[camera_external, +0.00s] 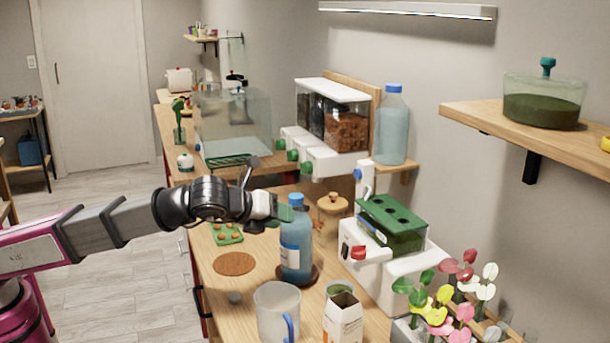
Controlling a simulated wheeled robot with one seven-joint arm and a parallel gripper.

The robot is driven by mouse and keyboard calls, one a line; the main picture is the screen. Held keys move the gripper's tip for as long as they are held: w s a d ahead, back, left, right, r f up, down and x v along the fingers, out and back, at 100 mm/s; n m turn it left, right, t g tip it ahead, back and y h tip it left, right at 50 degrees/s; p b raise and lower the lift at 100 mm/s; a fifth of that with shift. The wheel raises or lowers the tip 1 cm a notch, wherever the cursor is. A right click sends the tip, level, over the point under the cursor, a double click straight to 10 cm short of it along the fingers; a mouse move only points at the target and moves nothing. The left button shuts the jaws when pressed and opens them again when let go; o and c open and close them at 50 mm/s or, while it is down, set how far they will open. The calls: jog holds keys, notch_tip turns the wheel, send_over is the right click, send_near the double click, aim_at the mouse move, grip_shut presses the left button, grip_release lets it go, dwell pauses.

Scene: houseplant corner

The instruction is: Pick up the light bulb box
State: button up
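A small white carton with orange print and a dark open top (342,320) stands at the front edge of the picture on the wooden counter. It may be the light bulb box, but its label is too small to read. My gripper (284,212) is over the counter, farther back and to the left of the carton, and apart from it. The gripper's tip is close to the neck of a blue bottle (296,243). The fingers are small and partly hidden by the bottle, so their opening does not show.
A white machine with a green top (392,233) and potted flowers (455,305) stand to the right. A cork mat (234,264) lies left of the bottle.

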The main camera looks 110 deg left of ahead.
jog(key=w+d+f+n+t+h, duration=0.1)
jog(key=w+d+f+n+h, duration=0.15)
jog(key=w+n+h, duration=0.45)
jog(key=w+d+r+n+t+h, duration=0.2)
jog(key=d+r+n+h, duration=0.15)
jog(key=r+h, duration=0.55)
jog(key=h, duration=0.1)
send_near(330, 303)
jog(key=shift+m+t, duration=0.25)
jog(key=shift+t, duration=0.05)
jog(key=x, duration=1.1)
jog(key=shift+d+f, duration=0.1)
jog(key=shift+f, duration=0.1)
jog(key=shift+s, duration=0.1)
grip_shut()
